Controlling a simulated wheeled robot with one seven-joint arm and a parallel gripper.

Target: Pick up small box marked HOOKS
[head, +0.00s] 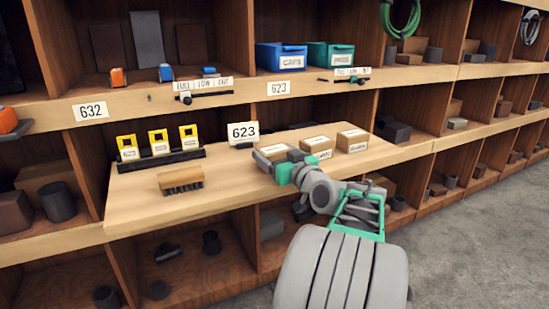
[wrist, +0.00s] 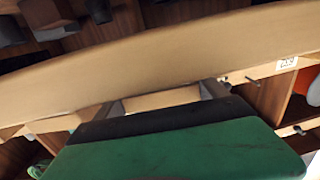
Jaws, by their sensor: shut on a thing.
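Three small brown cardboard boxes with white labels stand in a row on the wooden pull-out shelf (head: 230,198): a left box (head: 270,151), a middle box (head: 317,146) and a right box (head: 352,141). Their labels are too small to read, so I cannot tell which is marked HOOKS. My gripper (head: 281,158) is at the left box and shut on it, hiding part of its front and right side. In the wrist view the held box (wrist: 160,100) shows between the two fingers. I cannot tell whether it is lifted off the shelf.
A brush (head: 181,181) lies on the shelf front left. Blue (head: 281,57) and teal (head: 330,56) bins sit on the upper shelf. The shelf's front middle is clear.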

